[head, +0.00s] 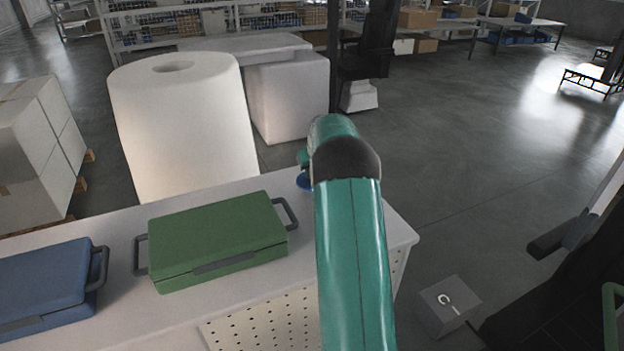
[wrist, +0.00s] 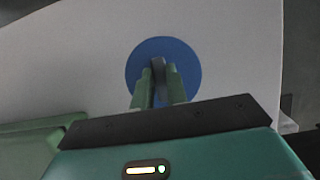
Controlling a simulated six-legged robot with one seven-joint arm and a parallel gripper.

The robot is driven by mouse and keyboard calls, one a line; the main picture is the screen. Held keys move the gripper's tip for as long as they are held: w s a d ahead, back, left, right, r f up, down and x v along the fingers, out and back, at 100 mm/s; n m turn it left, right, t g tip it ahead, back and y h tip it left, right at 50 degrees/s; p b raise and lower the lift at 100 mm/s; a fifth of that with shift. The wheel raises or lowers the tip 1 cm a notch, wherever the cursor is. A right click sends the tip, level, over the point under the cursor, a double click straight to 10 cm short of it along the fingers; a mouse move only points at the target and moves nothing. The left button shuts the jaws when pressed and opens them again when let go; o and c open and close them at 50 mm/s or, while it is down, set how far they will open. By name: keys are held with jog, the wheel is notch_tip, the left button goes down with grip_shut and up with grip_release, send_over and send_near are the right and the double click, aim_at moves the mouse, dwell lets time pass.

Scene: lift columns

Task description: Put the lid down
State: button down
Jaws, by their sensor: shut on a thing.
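The lid is a round blue disc with a dark upright handle. In the wrist view the lid (wrist: 188,68) is straight ahead of my gripper (wrist: 159,84), whose two green fingers are shut on its handle. In the head view a sliver of the lid (head: 304,182) shows left of my green arm, over the far right part of the white table (head: 395,232). My arm hides most of the lid and gripper there. I cannot tell whether the lid touches the table top.
A green case (head: 215,240) with grey handles lies on the table left of my arm; it also shows in the wrist view (wrist: 30,150). A blue case (head: 45,280) lies farther left. A large white roll (head: 185,125) stands behind the table. A grey cube (head: 449,306) is right of it.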

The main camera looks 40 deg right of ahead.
jog(key=shift+f, duration=1.55)
jog(key=shift+f, duration=0.2)
jog(key=c, duration=1.4)
grip_release()
jog(key=shift+r, duration=0.1)
